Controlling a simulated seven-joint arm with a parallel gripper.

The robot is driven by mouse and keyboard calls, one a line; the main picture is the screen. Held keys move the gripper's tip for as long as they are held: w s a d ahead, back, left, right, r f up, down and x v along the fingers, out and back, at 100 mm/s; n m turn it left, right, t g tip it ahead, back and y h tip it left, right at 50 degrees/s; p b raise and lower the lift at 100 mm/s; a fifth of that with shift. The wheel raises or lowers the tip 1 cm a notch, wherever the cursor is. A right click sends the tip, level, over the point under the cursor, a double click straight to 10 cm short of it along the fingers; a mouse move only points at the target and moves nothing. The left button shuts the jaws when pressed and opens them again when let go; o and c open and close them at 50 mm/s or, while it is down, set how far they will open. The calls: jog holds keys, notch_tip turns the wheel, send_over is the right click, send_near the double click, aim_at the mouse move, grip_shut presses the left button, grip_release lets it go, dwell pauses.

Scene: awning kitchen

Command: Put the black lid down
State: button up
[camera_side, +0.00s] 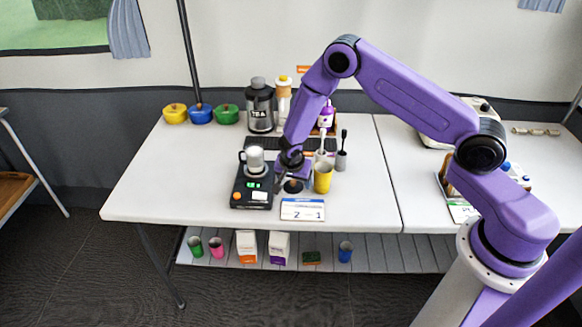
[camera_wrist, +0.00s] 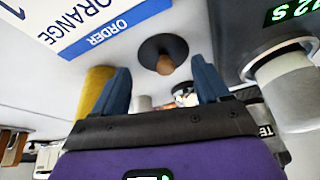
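The black lid (camera_wrist: 152,48) is a round disc with a brown knob (camera_wrist: 166,65). It lies on the white table, knob towards the wrist camera; in the side view the lid (camera_side: 293,187) shows as a dark disc just below my gripper (camera_side: 287,176). In the wrist view my gripper (camera_wrist: 160,68) is open, its two blue fingers apart on either side of the knob. A gap shows between each finger and the knob, and nothing is held. I cannot tell exactly how far the fingertips are above the lid.
A black scale (camera_side: 251,190) with a white-grey mug (camera_side: 255,162) stands left of the lid. A yellow cup (camera_side: 322,178) stands close on the right, an order card (camera_side: 302,210) in front. The table's left part is clear.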

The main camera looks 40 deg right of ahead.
jog(key=s+a+r+n, duration=0.3)
jog(key=s+r, duration=0.1)
jog(key=r, duration=0.4)
jog(key=s+a+r+n, duration=0.2)
jog(key=s+a+r, duration=0.15)
jog(key=r, duration=0.55)
jog(key=s+d+r+n+y, duration=0.1)
jog(key=s+r+n, duration=0.2)
jog(key=s+n, duration=0.3)
jog(key=s+d+r+n+g+y, duration=0.1)
jog(key=s+r+n, duration=0.3)
jog(key=s, duration=0.9)
jog(key=s+d+r+n+g+y, duration=0.1)
jog(key=s+r+n+y, duration=0.1)
jog(key=s+n, duration=0.7)
jog(key=shift+s+r+n, duration=0.3)
jog(key=shift+s+r, duration=0.45)
jog(key=shift+r, duration=0.05)
jog(key=shift+d, duration=0.1)
